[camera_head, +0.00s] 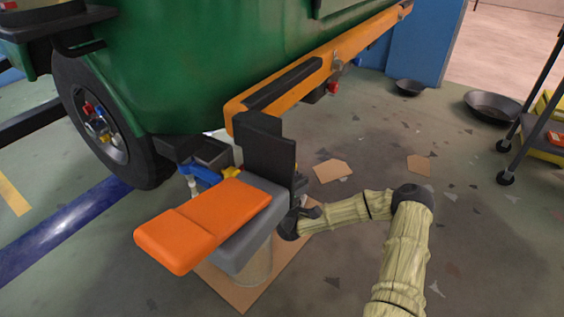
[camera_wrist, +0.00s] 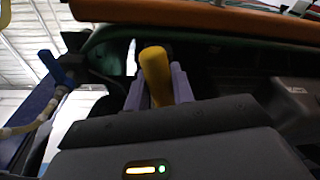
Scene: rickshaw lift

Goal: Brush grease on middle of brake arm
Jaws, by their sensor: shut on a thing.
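My gripper (camera_wrist: 158,84) shows in the wrist view, its two pale lilac fingers shut on a yellow handle (camera_wrist: 155,62), which looks like the brush's. The handle points up and away; its far end and any bristles are hidden. In the head view my arm reaches from the lower right to under the green vehicle, and a black plate and an orange pad hide most of the gripper. A small yellow part (camera_head: 232,173) and a blue part (camera_head: 197,170) show near the wheel; I cannot tell whether the tool touches anything. I cannot surely pick out the brake arm.
The green rickshaw body (camera_head: 200,60) hangs over the work spot, with an orange beam (camera_head: 310,70) along its side. A wheel (camera_head: 100,120) is at left. An orange pad (camera_head: 205,222) is in front. Dark pans (camera_head: 492,103) and a cart (camera_head: 535,125) stand right.

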